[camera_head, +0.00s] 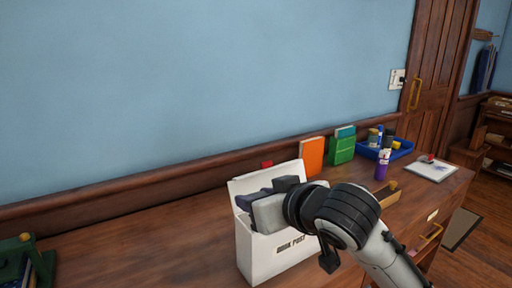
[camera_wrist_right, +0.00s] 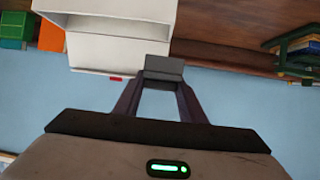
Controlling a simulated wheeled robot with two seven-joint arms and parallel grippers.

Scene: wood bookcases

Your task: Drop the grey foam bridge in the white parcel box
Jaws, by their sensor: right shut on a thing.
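The white parcel box (camera_head: 256,262), with dark lettering on its front, stands on the wood bookcase top in the head view. Its back panel is raised and its top is open. My right gripper (camera_head: 266,193) overlaps the opening in the head view, and its hand hides part of the box. In the right wrist view, the gripper's fingers (camera_wrist_right: 160,88) are shut on the grey foam bridge (camera_wrist_right: 164,67). The bridge overlaps the right edge of the box (camera_wrist_right: 120,52) there. I cannot tell its exact height over the box. My left gripper is not in view.
An orange book (camera_head: 312,156) and a green book (camera_head: 341,150) stand behind the box by the wall. A blue tray (camera_head: 370,152) of supplies, a purple bottle (camera_head: 382,166) and a white pad (camera_head: 432,170) are to the right. A green rack (camera_head: 18,262) is at the left.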

